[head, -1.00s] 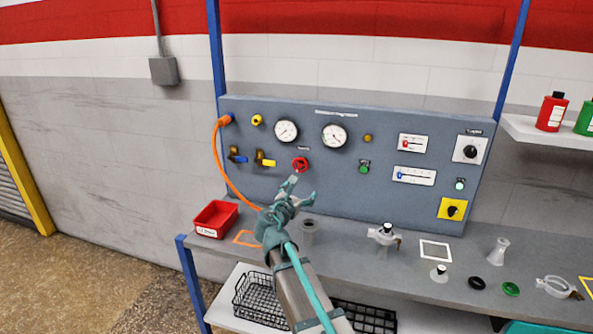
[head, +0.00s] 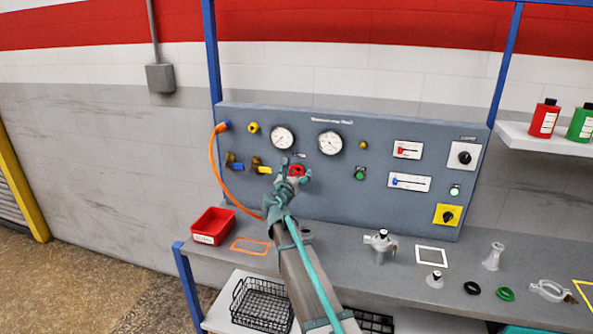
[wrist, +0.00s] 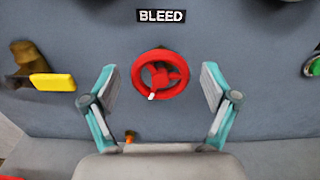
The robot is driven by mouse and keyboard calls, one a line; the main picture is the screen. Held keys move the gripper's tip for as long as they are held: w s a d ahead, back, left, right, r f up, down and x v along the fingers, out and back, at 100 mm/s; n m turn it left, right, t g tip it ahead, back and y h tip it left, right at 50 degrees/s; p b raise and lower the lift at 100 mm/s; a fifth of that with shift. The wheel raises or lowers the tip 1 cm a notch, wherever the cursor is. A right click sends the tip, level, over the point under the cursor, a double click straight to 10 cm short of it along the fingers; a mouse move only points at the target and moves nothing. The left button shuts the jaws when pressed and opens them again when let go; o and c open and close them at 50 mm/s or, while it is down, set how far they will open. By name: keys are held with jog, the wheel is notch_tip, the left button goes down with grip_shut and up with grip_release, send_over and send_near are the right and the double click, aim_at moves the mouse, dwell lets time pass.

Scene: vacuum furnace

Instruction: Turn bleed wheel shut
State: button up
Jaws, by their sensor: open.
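The red bleed wheel (wrist: 160,74) is mounted on the grey panel below a label reading BLEED, with a white mark at its lower left rim. It also shows in the head view (head: 296,170), partly covered by my gripper. My gripper (head: 296,172) is in front of the wheel. In the wrist view my gripper (wrist: 158,88) is open, with one finger on each side of the wheel and a gap between each finger and the rim. Nothing is held.
A yellow-handled valve (wrist: 52,81) sits left of the wheel and a green button (head: 360,173) right of it. An orange hose (head: 222,178) hangs at the panel's left.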

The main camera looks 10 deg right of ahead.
jog(key=shift+w+d, duration=0.3)
jog(key=shift+w, duration=0.3)
jog(key=c, duration=1.2)
